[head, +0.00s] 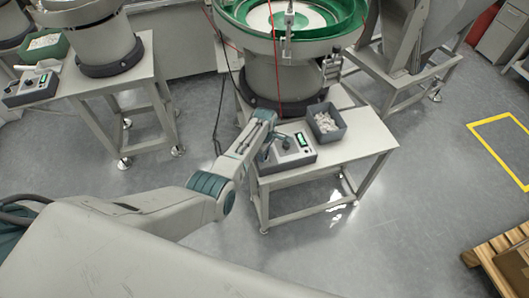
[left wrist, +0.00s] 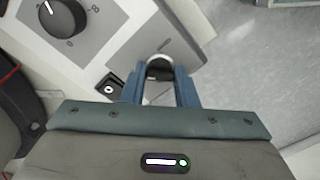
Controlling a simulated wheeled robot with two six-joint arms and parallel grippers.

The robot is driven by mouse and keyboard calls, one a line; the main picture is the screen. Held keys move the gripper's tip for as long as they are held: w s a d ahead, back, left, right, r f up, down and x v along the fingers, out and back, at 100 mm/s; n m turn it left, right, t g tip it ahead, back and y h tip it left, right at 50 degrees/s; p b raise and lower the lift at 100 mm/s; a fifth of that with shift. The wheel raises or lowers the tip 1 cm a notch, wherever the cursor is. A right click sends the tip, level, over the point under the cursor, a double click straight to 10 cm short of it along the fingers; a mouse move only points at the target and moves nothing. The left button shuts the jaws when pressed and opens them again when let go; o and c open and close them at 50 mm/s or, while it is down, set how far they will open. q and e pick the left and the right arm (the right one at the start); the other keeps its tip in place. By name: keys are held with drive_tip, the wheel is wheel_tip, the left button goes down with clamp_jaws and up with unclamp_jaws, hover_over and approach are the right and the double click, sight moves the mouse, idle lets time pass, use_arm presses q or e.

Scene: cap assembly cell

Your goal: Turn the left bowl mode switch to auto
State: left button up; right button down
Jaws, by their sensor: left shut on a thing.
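A grey control box (head: 300,158) with a small green display sits on a bench below the green-lined feeder bowl (head: 335,40). My left arm reaches it, and my left gripper (head: 267,148) is at the box's left part. In the left wrist view the blue fingers of my left gripper (left wrist: 160,90) are closed around a round black switch with a bright metal ring (left wrist: 158,68) on the panel. The fingers partly cover the switch, and I cannot read its position. My right gripper is not in view.
A black dial with a white pointer (left wrist: 63,18) and a small black rocker or socket (left wrist: 109,87) are near the gripped switch. A dark bin of white parts (head: 326,122) stands beside the box. Another bowl bench (head: 100,85) with its own control box (head: 32,88) is at left.

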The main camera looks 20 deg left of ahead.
use_arm(q)
drive_tip(key=shift+n, duration=0.3)
drive_tip(key=o, duration=1)
drive_tip(key=shift+r, duration=0.1)
wheel_tip(320, 180, up, 11)
drive_tip(key=shift+f+b, duration=0.2)
drive_tip(key=shift+b, duration=0.1)
